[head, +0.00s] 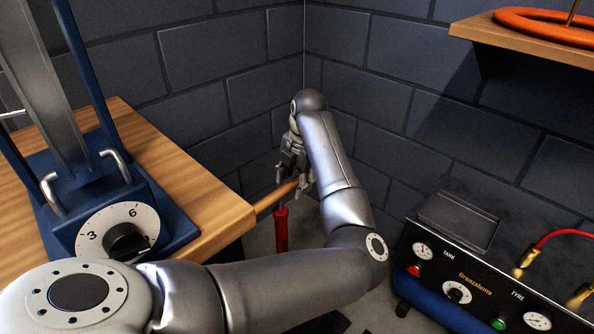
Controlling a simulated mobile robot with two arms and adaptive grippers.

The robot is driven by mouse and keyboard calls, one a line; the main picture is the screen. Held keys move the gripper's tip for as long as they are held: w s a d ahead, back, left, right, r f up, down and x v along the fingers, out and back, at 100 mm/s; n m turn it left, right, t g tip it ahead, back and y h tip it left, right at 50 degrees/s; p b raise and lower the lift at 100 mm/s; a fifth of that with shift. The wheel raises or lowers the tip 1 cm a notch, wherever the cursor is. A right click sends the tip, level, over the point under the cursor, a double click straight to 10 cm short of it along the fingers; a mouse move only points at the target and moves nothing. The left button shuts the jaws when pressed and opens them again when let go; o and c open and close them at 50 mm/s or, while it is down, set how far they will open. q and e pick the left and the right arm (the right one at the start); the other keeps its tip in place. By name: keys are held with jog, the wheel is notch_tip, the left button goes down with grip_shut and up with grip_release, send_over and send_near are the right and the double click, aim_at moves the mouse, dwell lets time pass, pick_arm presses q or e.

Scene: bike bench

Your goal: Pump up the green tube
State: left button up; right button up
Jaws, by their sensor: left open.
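No green tube shows in this view. A compressor (470,262) stands at the lower right, with TANK and TYRE gauges, a knob, a red button and a green button. A red hose (558,236) with a brass end runs at its right side. What looks like a pump with a wooden cross handle (267,201) and a red body (281,230) stands beside the bench. My left gripper (291,172) is open, at the right end of the wooden handle. I cannot tell whether it touches the handle. My right gripper is out of view.
A wooden bench (190,190) carries a blue stand (100,210) with a numbered dial (118,232) at the left. A wooden shelf (510,45) at the upper right holds an orange ring (545,27). Dark block walls meet behind my left gripper. My left arm crosses the foreground.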

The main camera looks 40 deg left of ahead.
pick_arm(q)
jog(key=shift+a+f, duration=0.2)
jog(key=shift+f, duration=0.65)
jog(key=shift+c, duration=0.2)
